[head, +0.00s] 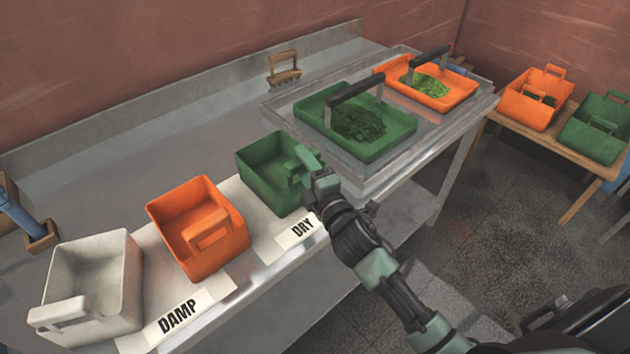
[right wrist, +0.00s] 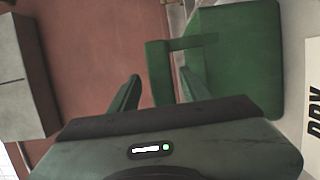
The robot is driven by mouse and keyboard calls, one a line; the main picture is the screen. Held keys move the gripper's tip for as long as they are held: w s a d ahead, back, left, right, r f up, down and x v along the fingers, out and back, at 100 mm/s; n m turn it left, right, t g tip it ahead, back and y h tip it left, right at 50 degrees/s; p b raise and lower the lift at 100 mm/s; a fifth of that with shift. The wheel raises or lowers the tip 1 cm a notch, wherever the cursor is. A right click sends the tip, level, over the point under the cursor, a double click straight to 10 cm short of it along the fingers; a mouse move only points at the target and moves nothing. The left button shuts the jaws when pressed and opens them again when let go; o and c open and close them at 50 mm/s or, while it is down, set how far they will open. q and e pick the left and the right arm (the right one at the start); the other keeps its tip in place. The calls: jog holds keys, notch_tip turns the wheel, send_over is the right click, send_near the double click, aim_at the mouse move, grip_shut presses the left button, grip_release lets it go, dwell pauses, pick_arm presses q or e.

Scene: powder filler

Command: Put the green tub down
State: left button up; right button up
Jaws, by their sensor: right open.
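The green tub (head: 262,172) stands upright on the white strip of the metal counter, behind the DRY label (head: 302,230). It looks empty inside. My right gripper (head: 308,162) is at the tub's handle on its right side. In the right wrist view, the open fingers (right wrist: 158,92) stand on either side of the handle (right wrist: 157,70), with a gap at the left finger. The green tub (right wrist: 240,60) fills the upper right there. I cannot tell whether the right finger touches the handle. My left gripper is not in view.
An orange tub (head: 200,255) by the DAMP label (head: 178,315) and a white tub (head: 115,270) stand to the left. A clear-topped tray (head: 290,110) holds green and orange pans of green material at the right. A side table (head: 540,130) bears more tubs.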

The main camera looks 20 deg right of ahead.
jog(key=s+b, duration=0.1)
jog(key=s, duration=0.6)
jog(key=shift+d, duration=0.25)
